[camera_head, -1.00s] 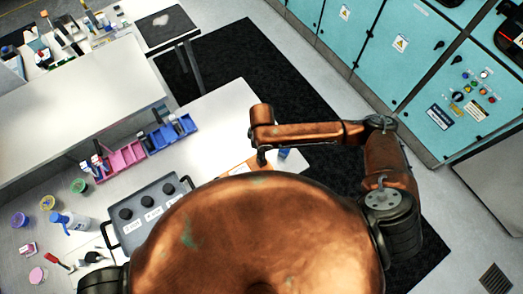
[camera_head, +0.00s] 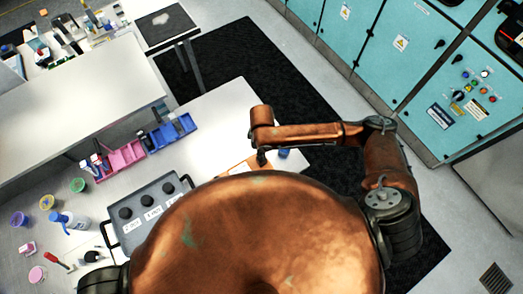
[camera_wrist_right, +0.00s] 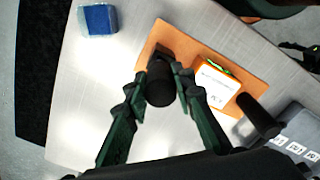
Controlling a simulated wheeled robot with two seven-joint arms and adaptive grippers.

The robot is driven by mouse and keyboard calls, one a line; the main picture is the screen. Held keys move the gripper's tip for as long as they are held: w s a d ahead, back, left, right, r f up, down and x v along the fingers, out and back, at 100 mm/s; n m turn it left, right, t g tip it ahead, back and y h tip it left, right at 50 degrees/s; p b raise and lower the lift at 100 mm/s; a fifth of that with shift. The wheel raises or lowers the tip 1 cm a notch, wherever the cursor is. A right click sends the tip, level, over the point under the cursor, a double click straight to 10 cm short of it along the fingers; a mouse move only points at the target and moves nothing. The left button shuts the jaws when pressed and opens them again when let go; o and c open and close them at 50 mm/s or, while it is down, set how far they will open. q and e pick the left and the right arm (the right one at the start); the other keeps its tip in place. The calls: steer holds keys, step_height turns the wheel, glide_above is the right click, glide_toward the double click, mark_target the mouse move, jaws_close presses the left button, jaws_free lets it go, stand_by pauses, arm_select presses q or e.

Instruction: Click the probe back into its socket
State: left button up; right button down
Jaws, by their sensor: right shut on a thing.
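The probe (camera_wrist_right: 160,84) shows as a black cylinder in the right wrist view. My right gripper (camera_wrist_right: 162,78) is shut on it, with one dark green finger on each side. The probe is over or at the edge of an orange mat (camera_wrist_right: 178,42); I cannot tell whether it touches. Beside it on the mat is an orange device (camera_wrist_right: 214,82) with a white labelled face and a green part. I cannot make out a socket opening. In the head view my right gripper (camera_head: 262,158) is small, and my own body hides much of the area. My left gripper is out of view.
A grey case (camera_head: 160,188) with several black round parts and labels stands left of my body. A blue block (camera_wrist_right: 97,19) lies near the table edge. Pink (camera_head: 122,157) and blue (camera_head: 172,132) bins stand further left.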

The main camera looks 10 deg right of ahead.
steer(key=shift+f+b, duration=0.4)
steer(key=shift+f, duration=1.1)
stand_by(0.8)
steer(key=c, duration=1.5)
jaws_free()
steer(key=shift+c, duration=0.2)
steer(key=shift+o, duration=0.5)
steer(key=o, duration=0.4)
steer(key=shift+o, duration=0.2)
steer(key=shift+r, duration=0.15)
steer(key=shift+r+p, duration=1.15)
steer(key=shift+p, duration=0.35)
steer(key=shift+r+p, duration=0.6)
steer(key=shift+r, duration=2.65)
